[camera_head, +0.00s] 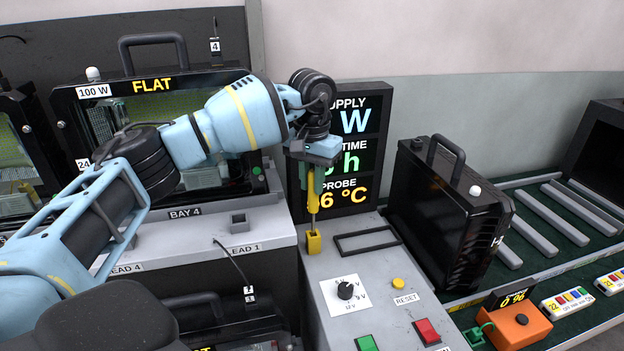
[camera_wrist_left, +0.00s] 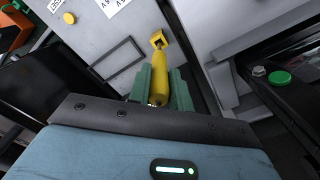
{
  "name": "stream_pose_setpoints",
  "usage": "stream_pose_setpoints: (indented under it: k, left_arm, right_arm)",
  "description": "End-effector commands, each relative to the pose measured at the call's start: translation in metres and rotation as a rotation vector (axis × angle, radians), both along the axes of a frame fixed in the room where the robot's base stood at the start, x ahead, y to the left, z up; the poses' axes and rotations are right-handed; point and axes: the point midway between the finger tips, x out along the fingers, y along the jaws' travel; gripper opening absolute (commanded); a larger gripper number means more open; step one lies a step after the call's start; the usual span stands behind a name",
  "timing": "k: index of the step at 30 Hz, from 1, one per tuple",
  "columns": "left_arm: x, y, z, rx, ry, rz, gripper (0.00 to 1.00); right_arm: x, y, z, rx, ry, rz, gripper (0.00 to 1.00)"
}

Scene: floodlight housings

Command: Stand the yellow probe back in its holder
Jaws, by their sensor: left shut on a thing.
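My left gripper (camera_head: 311,185) is shut on the yellow probe (camera_head: 313,202), which hangs upright with its thin tip pointing down. The yellow holder (camera_head: 313,243) stands on the grey console directly below. The tip meets the holder's mouth in the head view; I cannot tell how far inside it is. In the left wrist view the green fingers (camera_wrist_left: 161,90) flank the probe (camera_wrist_left: 160,82), which lines up with the holder (camera_wrist_left: 157,42). My right gripper is not in view.
The grey console (camera_head: 375,265) carries a dial (camera_head: 346,291) and buttons. A display (camera_head: 349,150) stands close behind the probe. A black floodlight (camera_head: 447,220) is on the right, near rollers (camera_head: 560,215). Another floodlight (camera_head: 130,105) stands in bay 4 behind my arm.

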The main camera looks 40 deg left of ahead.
Motion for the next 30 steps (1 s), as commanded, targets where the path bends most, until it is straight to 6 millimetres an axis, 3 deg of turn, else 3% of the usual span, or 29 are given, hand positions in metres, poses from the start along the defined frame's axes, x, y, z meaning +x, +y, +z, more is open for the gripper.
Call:
stream_pose_setpoints:
  k: [30]
  left_arm:
    - [0.0,0.0,-0.016,-0.001,0.0,0.0,0.0]
  right_arm:
    - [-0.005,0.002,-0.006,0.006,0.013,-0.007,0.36]
